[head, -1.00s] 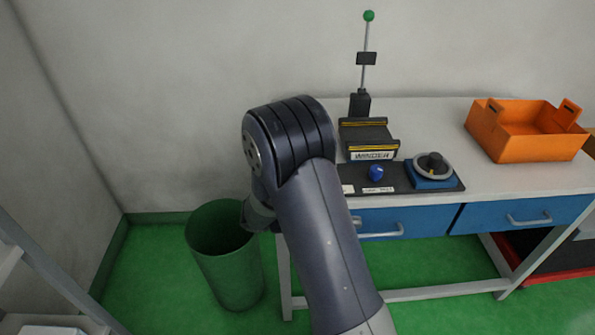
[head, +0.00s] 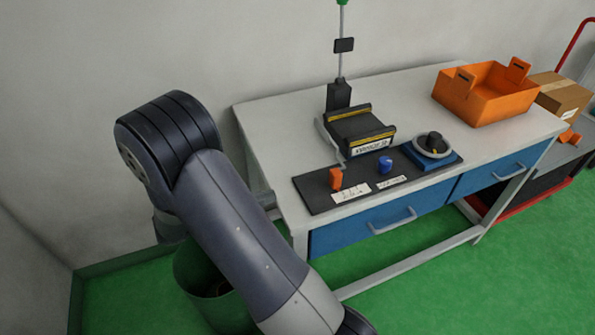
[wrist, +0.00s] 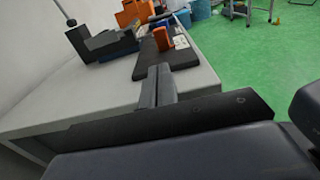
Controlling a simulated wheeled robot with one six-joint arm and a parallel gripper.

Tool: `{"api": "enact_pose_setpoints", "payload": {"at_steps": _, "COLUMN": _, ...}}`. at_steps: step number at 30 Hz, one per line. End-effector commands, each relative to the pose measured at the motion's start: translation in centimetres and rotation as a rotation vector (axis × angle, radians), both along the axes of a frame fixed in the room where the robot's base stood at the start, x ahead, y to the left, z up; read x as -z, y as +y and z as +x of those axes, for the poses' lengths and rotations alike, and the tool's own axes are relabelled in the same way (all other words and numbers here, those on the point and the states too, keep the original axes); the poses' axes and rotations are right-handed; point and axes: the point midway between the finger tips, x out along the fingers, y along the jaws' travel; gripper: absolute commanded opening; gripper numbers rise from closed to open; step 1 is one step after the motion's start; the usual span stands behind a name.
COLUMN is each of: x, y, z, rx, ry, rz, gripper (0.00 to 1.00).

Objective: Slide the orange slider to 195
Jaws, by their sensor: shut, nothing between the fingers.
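The orange slider (head: 336,179) stands on the left part of a dark panel (head: 313,197) at the bench's front edge. A blue knob (head: 385,165) stands to its right on the same panel. White labels (head: 350,192) lie in front of both; their scale is too small to read. In the wrist view the slider (wrist: 163,38) shows beyond the fingertips, apart from them. My gripper (wrist: 159,70) is shut and empty, over the bench near the panel's end. In the head view it is hidden behind my arm.
A black device with yellow edges (head: 358,126) and a post stand behind the panel. A dial on a blue base (head: 433,150) sits to the right, with an orange crate (head: 487,95) beyond. A green bin (head: 207,290) stands on the floor left of the bench (head: 270,130).

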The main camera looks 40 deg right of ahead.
Motion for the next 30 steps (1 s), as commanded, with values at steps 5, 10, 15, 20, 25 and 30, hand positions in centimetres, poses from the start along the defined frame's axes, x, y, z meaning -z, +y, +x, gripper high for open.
{"api": "enact_pose_setpoints", "payload": {"at_steps": 5, "x": 0.0, "y": -1.5, "z": -0.4, "rx": 0.003, "ry": 0.000, "rz": 0.000, "gripper": 0.00}}
{"api": "enact_pose_setpoints", "payload": {"at_steps": 10, "x": 0.0, "y": -4.8, "z": -1.2, "rx": 0.006, "ry": 0.000, "rz": -0.001, "gripper": 0.00}}
{"api": "enact_pose_setpoints", "payload": {"at_steps": 15, "x": 0.0, "y": -8.3, "z": -2.1, "rx": 0.006, "ry": 0.001, "rz": 0.001, "gripper": 0.00}}
{"api": "enact_pose_setpoints", "payload": {"at_steps": 20, "x": 0.0, "y": -11.0, "z": -2.7, "rx": 0.006, "ry": 0.000, "rz": 0.001, "gripper": 0.00}}
{"api": "enact_pose_setpoints", "payload": {"at_steps": 25, "x": 0.0, "y": -12.8, "z": -3.1, "rx": 0.003, "ry": 0.000, "rz": 0.000, "gripper": 0.00}}
{"api": "enact_pose_setpoints", "payload": {"at_steps": 30, "x": 0.0, "y": -13.5, "z": -3.3, "rx": 0.001, "ry": 0.000, "rz": 0.000, "gripper": 0.00}}
